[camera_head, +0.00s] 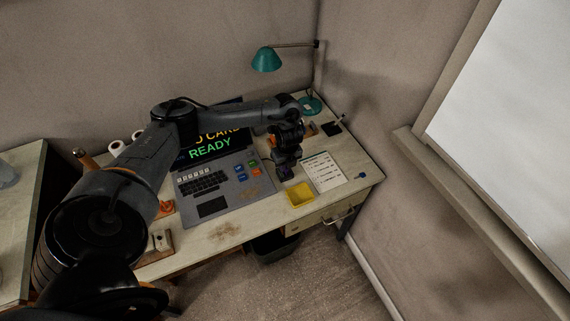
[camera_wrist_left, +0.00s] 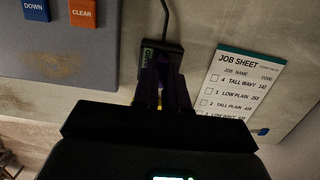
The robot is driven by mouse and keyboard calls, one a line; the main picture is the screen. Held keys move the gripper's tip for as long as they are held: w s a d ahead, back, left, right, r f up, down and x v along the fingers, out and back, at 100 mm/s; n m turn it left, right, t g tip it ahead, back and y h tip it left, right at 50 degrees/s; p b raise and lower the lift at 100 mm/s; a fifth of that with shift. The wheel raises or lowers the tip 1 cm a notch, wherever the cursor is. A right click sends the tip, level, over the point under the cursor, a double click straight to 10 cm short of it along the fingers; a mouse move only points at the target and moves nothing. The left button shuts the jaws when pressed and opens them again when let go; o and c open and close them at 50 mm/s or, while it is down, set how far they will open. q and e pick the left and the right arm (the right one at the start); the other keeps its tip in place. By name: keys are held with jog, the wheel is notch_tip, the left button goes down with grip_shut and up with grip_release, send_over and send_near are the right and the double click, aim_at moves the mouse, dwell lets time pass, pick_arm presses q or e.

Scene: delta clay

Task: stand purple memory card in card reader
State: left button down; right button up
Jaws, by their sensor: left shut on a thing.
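My left gripper (camera_head: 285,171) is over the right part of the desk, beside the laptop console, fingers pointing down. It is shut on the purple memory card; purple shows at the fingertips in the head view and between the dark fingers in the left wrist view (camera_wrist_left: 163,92). The card reader (camera_wrist_left: 148,57) is a small black box with a green label and a cable at its far end. The fingertips overlap its near part in the wrist view. The slot is hidden, so I cannot tell whether the card touches it. My right gripper is not in view.
A yellow tray (camera_head: 300,194) lies at the desk's front, near the gripper. A job sheet (camera_head: 324,172) lies to the right. The laptop console (camera_head: 214,187) with coloured keys is to the left. A green lamp (camera_head: 267,60) stands behind.

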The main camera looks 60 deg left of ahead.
pick_arm(q)
jog(key=c, duration=1.1)
grip_release()
jog(key=o, duration=0.3)
notch_tip(320, 180, up, 4)
jog(key=p, duration=0.4)
jog(key=shift+r+p, duration=1.55)
jog(key=shift+p, duration=0.3)
jog(key=shift+f, duration=0.1)
